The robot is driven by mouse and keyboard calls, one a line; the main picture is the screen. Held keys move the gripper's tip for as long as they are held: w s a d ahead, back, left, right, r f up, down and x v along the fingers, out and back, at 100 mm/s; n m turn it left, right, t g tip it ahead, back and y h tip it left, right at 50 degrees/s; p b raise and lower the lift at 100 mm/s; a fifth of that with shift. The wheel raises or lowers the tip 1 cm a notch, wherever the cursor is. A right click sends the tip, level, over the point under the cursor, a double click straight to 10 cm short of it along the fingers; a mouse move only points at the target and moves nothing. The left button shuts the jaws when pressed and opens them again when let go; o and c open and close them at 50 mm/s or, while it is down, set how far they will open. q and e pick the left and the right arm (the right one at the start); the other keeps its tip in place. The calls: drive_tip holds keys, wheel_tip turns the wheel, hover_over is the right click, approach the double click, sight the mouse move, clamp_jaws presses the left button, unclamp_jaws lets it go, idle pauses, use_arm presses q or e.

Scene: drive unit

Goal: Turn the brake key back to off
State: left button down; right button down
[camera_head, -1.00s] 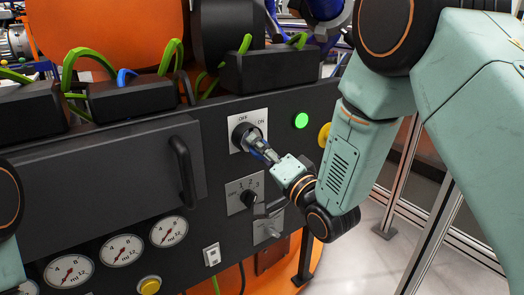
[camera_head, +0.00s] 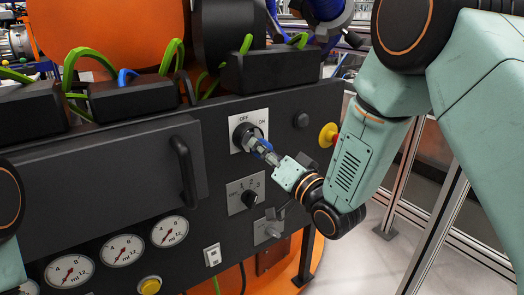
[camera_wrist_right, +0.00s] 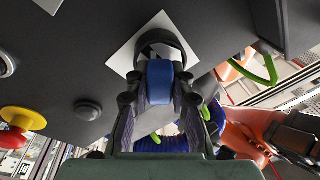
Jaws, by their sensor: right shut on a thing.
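The brake key's black round switch (camera_head: 243,131) sits on a white plate (camera_head: 234,147) marked OFF and ON, on the dark panel. My right gripper (camera_head: 262,150) reaches it from the lower right. In the right wrist view, the gripper (camera_wrist_right: 158,92) is shut on the key's blue head (camera_wrist_right: 159,75), in front of the dark switch collar (camera_wrist_right: 165,42). The fingers partly hide the key, and its exact angle is hard to tell. The lamp (camera_head: 301,119) to the right of the plate is dark. My left gripper is out of view.
Below the plate are a rotary selector (camera_head: 249,198) and another switch plate (camera_head: 267,231). A yellow-and-red button (camera_head: 328,135) is at the right. A black handle (camera_head: 184,172), several gauges (camera_head: 122,250) and a yellow button (camera_head: 150,285) lie to the left.

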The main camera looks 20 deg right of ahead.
drive_tip(key=shift+n, duration=0.6)
drive_tip(key=n, duration=0.5)
drive_tip(key=shift+w+d+r+g+y, duration=0.1)
drive_tip(key=shift+d+g+y, duration=0.1)
drive_tip(key=shift+g+y, duration=0.2)
drive_tip(key=n+p, duration=0.1)
drive_tip(key=n, duration=0.2)
drive_tip(key=shift+n+g, duration=0.3)
drive_tip(key=c, duration=1.1)
unclamp_jaws()
